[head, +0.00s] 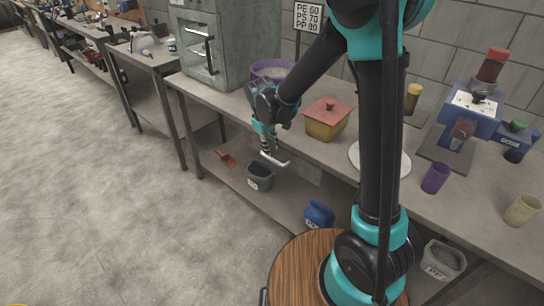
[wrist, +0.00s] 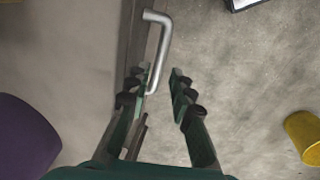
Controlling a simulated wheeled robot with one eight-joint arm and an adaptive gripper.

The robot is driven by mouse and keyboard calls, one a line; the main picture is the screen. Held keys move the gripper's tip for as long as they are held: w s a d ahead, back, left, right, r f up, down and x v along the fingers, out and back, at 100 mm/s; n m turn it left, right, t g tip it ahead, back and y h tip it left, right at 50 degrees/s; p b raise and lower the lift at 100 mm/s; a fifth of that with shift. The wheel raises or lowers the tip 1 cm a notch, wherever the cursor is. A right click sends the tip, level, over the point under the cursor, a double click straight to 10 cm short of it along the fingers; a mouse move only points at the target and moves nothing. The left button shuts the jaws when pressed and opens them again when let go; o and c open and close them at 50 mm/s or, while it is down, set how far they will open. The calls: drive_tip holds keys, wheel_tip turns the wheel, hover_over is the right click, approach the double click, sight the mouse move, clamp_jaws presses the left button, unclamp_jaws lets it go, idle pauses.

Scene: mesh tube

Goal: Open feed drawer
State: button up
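The drawer's pale bar handle (head: 275,160) shows just below the front edge of the workbench in the head view. In the wrist view the metal handle (wrist: 158,48) stands out from a dark edge strip at the bench front. My gripper (head: 267,152) is at the handle, in front of the bench edge. In the wrist view its two fingers (wrist: 162,82) are apart. The handle's near end lies between them, closer to the left finger. I cannot tell whether that finger touches it. The drawer front is mostly hidden in the head view.
On the bench are a purple mesh ring (head: 272,70), a yellow box with a red lid (head: 327,118) and a grey cabinet (head: 215,45). A grey bin (head: 260,177) and a blue tub (head: 318,214) are on the lower shelf. The floor (head: 90,200) at left is clear.

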sight(273, 159)
drive_tip(key=shift+w+d+f, duration=0.1)
drive_tip(key=shift+w+f, duration=0.05)
drive_tip(key=shift+f, duration=0.7)
drive_tip(key=shift+w+d+f, duration=0.1)
drive_tip(key=shift+f, duration=0.8)
drive_tip(key=shift+w+d+f, duration=0.1)
drive_tip(key=shift+w+f, duration=0.05)
drive_tip(key=shift+f, duration=0.7)
clamp_jaws()
